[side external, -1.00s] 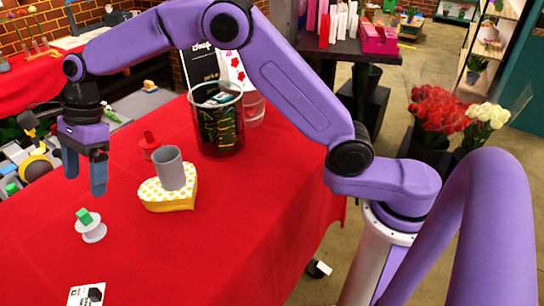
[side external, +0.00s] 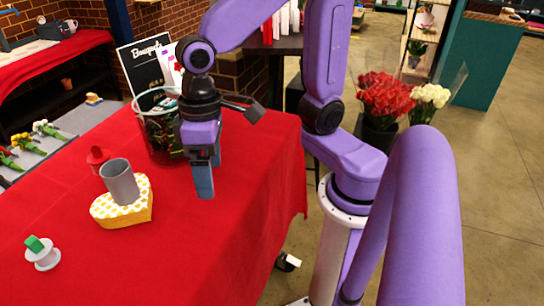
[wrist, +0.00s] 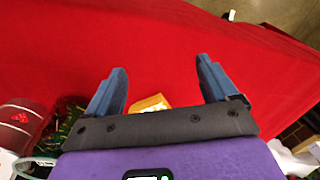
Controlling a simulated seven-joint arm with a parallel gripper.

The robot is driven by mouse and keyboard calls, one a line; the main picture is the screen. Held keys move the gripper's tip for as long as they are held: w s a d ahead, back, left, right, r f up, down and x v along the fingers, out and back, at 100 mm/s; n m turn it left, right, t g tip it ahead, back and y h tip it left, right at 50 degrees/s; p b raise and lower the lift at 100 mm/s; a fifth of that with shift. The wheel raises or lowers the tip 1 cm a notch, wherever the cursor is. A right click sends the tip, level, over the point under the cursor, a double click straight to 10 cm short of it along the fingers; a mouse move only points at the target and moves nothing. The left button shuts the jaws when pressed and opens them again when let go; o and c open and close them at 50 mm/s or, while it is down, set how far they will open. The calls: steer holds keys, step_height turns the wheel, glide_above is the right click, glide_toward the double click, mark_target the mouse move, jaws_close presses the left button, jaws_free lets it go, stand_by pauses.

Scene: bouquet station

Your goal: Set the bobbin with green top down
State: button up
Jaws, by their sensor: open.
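The bobbin does not show in the wrist view.
A grey cup (side external: 120,182) stands on the yellow-and-white heart-shaped box (side external: 125,210). A red bobbin (side external: 97,158) is behind it. The front of the red table (side external: 150,270) is clear.

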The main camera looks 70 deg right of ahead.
steer(key=s+d+f+n, duration=0.2)
steer(key=s+d+n, duration=0.6)
steer(key=s+d, duration=0.1)
steer(key=shift+s+d+f+t+h, duration=0.15)
steer(key=shift+d+f+t+h, duration=0.15)
steer(key=shift+d+h, duration=0.1)
